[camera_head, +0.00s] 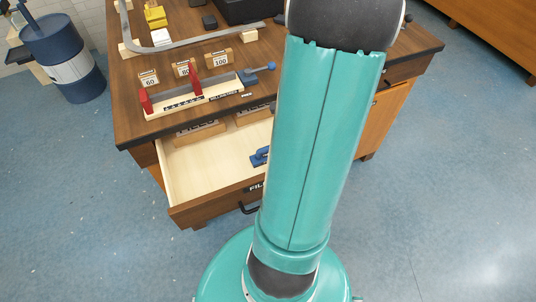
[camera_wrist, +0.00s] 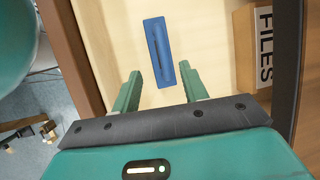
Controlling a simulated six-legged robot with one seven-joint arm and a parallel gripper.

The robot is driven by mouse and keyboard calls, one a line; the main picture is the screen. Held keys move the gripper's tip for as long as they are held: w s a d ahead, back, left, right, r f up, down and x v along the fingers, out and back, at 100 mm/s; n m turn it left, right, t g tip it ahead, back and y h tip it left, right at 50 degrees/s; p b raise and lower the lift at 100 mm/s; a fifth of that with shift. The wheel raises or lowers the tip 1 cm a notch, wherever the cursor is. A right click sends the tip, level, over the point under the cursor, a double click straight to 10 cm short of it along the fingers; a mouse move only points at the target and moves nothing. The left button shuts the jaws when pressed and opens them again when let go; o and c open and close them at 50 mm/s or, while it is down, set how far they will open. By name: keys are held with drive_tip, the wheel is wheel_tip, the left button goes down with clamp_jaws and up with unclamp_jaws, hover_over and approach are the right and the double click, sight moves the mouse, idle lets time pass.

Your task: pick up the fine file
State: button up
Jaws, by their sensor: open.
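A blue piece with a thin dark strip along its middle (camera_wrist: 158,52) lies in the open drawer (camera_wrist: 212,45). I take the strip to be the fine file in a blue holder, but it is too small to be sure. The blue piece also shows partly in the head view (camera_head: 259,157), beside my arm, which hides the rest. In the wrist view my gripper (camera_wrist: 160,74) is open and empty. Its two green fingers sit either side of the near end of the blue piece; the height gap cannot be told. In the head view my arm hides the gripper.
In the head view the open drawer's front (camera_head: 212,207) juts out below the workbench (camera_head: 130,107), which carries numbered blocks and a red-and-wood rack (camera_head: 195,93).

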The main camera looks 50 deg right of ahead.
sight(266, 155)
drive_tip(key=x, duration=0.9)
drive_tip(key=shift+a+f, duration=0.25)
drive_tip(key=shift+c, duration=0.2)
drive_tip(key=c, duration=0.7)
